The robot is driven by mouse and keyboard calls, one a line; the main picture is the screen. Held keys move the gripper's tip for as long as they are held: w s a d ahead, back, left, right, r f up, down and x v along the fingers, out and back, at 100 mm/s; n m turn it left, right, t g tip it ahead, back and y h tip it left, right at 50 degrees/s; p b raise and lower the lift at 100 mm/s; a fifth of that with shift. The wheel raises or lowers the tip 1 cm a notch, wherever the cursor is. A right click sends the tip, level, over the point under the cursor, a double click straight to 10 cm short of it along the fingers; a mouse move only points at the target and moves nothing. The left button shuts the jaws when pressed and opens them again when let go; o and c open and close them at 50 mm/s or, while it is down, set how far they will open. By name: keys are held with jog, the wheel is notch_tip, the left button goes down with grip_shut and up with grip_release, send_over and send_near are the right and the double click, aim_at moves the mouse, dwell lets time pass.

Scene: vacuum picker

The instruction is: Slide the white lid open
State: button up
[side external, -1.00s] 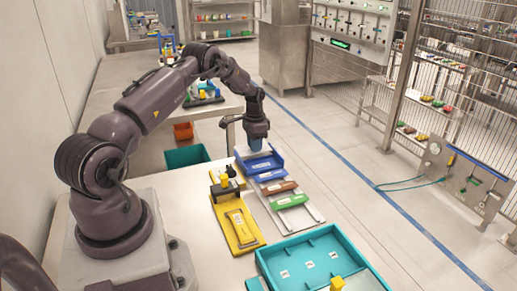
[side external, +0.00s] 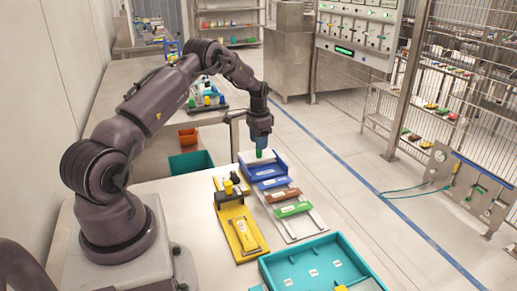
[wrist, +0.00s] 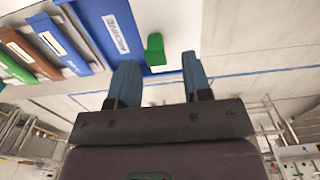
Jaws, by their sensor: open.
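My gripper (side external: 262,148) is open and points down above the far end of the blue tray (side external: 281,162). In the wrist view, its two blue fingers (wrist: 158,78) are apart with nothing between them. A small green block (side external: 259,154) shows just below the fingertips; in the wrist view the block (wrist: 155,49) stands beside the blue tray's labelled edge (wrist: 107,32), ahead of the fingers. A white board (side external: 310,228) lies under a row of blue, brown and green pieces. I cannot pick out a separate white lid for certain.
A brown piece (side external: 283,195) and a green piece (side external: 293,209) lie in front of the blue tray. A yellow board (side external: 249,253) lies left of them. A teal tray (side external: 336,239) stands at the front right.

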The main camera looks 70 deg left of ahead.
notch_tip(320, 180, up, 9)
dwell(0.3)
dwell(0.4)
